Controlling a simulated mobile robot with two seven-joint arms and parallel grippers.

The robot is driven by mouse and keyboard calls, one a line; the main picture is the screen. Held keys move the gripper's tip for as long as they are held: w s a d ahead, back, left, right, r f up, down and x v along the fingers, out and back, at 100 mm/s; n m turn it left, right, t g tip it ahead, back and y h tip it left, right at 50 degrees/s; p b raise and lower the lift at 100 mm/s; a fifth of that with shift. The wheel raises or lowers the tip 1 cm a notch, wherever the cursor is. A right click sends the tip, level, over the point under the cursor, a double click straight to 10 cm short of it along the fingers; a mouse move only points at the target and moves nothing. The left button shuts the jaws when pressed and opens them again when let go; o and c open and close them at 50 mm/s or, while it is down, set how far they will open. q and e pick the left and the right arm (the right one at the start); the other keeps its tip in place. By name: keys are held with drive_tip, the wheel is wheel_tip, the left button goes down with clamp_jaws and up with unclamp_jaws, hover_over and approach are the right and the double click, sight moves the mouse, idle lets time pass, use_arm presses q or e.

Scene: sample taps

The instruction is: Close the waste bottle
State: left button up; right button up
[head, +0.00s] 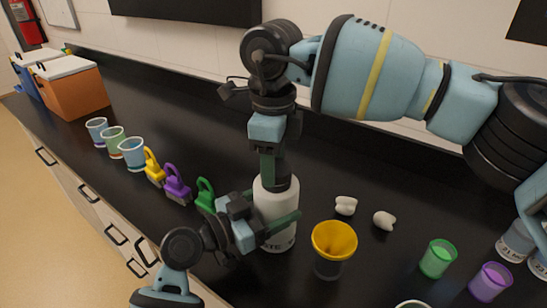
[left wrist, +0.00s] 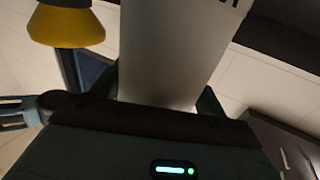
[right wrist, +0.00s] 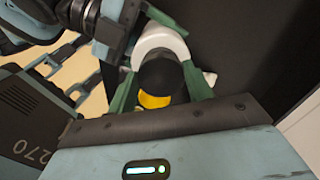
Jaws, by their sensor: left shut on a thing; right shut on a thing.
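The white waste bottle (head: 273,204) stands upright on the black counter; part of its lettering is hidden. My left gripper (head: 270,214) is shut around its body from the left side, and the bottle fills the middle of the left wrist view (left wrist: 178,50). My right gripper (head: 274,168) points down over the bottle's top and is shut on a black cap (right wrist: 160,72). The cap sits over the bottle's mouth, in line with it. Whether it touches the neck or is screwed on cannot be told, as the fingers and cap hide the neck.
A yellow funnel (head: 334,239) stands on a dark-based holder right of the bottle. Two white pieces (head: 346,205) lie behind it. Green (head: 437,258) and purple (head: 490,282) cups stand at right. Coloured clips (head: 177,185) and several cups (head: 114,140) line the left edge.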

drive_tip(key=m, duration=0.5)
drive_tip(key=shift+w+m, duration=0.15)
drive_tip(key=shift+m, duration=0.25)
drive_tip(key=m, duration=0.4)
drive_tip(key=shift+d+m, duration=0.15)
drive_tip(key=shift+m, duration=0.15)
drive_tip(key=m, duration=0.4)
drive_tip(key=shift+w+d+m, duration=0.1)
drive_tip(key=shift+d+m, duration=0.05)
drive_tip(key=shift+m, duration=0.15)
drive_tip(key=m, duration=0.6)
drive_tip(key=shift+d, duration=0.1)
drive_tip(key=m, duration=0.7)
drive_tip(key=shift+d+m, duration=0.15)
drive_tip(key=shift+m, duration=0.15)
drive_tip(key=m, duration=0.6)
drive_tip(key=shift+s+m, duration=0.3)
drive_tip(key=o, duration=0.9)
drive_tip(key=shift+f, duration=0.1)
